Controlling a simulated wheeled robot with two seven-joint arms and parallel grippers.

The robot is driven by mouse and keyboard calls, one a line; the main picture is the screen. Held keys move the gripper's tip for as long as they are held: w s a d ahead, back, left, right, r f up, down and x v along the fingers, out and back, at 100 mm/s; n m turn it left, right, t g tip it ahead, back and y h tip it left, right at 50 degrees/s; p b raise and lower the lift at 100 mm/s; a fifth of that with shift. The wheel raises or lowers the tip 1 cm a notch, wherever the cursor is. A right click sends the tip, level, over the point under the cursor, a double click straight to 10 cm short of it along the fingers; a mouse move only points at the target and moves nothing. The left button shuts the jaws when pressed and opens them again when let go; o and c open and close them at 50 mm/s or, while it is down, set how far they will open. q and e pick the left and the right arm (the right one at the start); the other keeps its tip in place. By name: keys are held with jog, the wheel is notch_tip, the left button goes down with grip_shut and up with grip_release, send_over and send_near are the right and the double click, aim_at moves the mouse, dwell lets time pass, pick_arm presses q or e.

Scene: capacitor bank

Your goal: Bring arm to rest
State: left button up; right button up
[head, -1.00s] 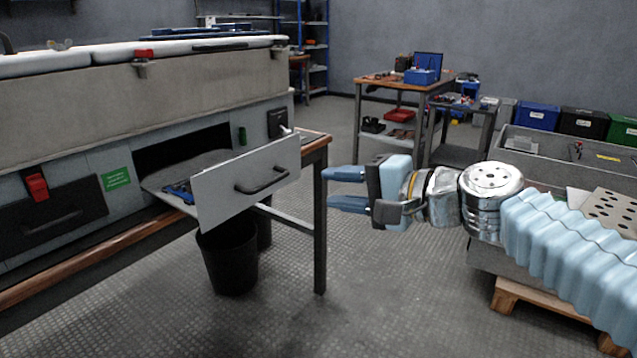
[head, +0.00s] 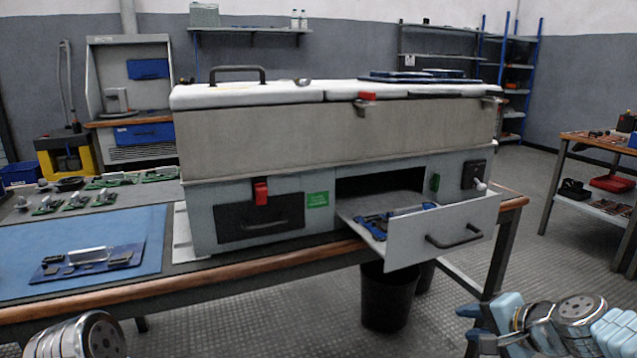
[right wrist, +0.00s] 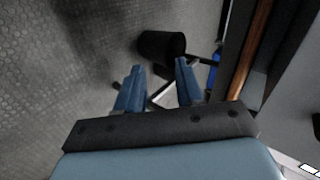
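My right gripper (head: 468,328) is at the lower right of the head view, in front of and to the right of the open drawer. Its two blue fingers are apart, with nothing between them; the right wrist view also shows the open fingers (right wrist: 158,88) above the floor. Of my left arm, only a metal joint shows at the bottom left of the head view. My left gripper is out of view. The capacitor bank (head: 330,140) stands on the workbench with its right drawer (head: 450,232) pulled out. Blue-handled tools (head: 385,222) lie in that drawer.
A black bin (head: 388,300) stands on the floor under the drawer. The workbench's wooden edge (head: 150,290) runs across the front. A blue mat (head: 40,240) with a circuit board (head: 88,262) lies at left. Clear floor lies right of the workbench.

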jog(key=a+f+n+g+p, duration=0.1)
jog(key=a+f+n+g, duration=0.3)
jog(key=f, duration=1.1)
jog(key=s+a+f+n+g+p, duration=0.1)
jog(key=s+a+f+n+g, duration=0.1)
jog(key=s+a+f, duration=0.5)
jog(key=s+a+f+n+g+p, duration=0.1)
jog(key=s+a+f+n+g, duration=0.2)
jog(key=s+a+f, duration=0.4)
notch_tip(320, 180, down, 8)
jog(key=shift+s+a+r+n+y+p, duration=0.1)
jog(key=shift+s+a+n+y+p, duration=0.25)
jog(key=shift+s+n, duration=0.35)
